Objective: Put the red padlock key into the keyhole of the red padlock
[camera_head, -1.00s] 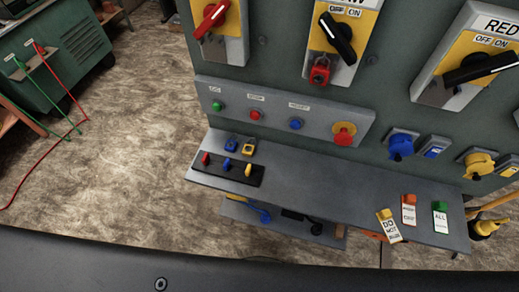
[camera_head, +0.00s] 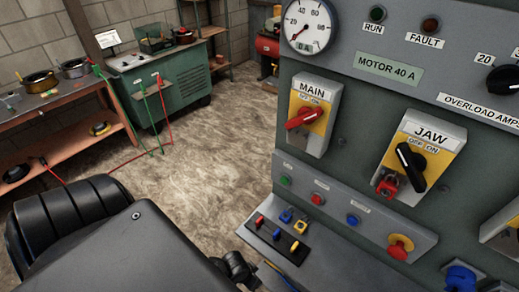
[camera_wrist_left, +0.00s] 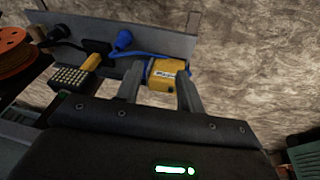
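The red padlock (camera_head: 388,185) hangs below the black JAW switch on the panel in the head view. Its keyhole is too small to make out. The red key (camera_head: 260,221) stands at the left end of a black holder (camera_head: 283,241) on the shelf, beside a blue key (camera_head: 277,233) and a yellow key (camera_head: 295,246). My left gripper (camera_wrist_left: 158,86) shows in the left wrist view, its two fingers apart. A yellow box (camera_wrist_left: 165,73) with a blue cable appears beyond the fingers; contact cannot be told. My right gripper is not in view.
A blue padlock (camera_head: 286,214) and a yellow padlock (camera_head: 300,227) lie behind the key holder. A red emergency knob (camera_head: 400,247) sticks out above the shelf.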

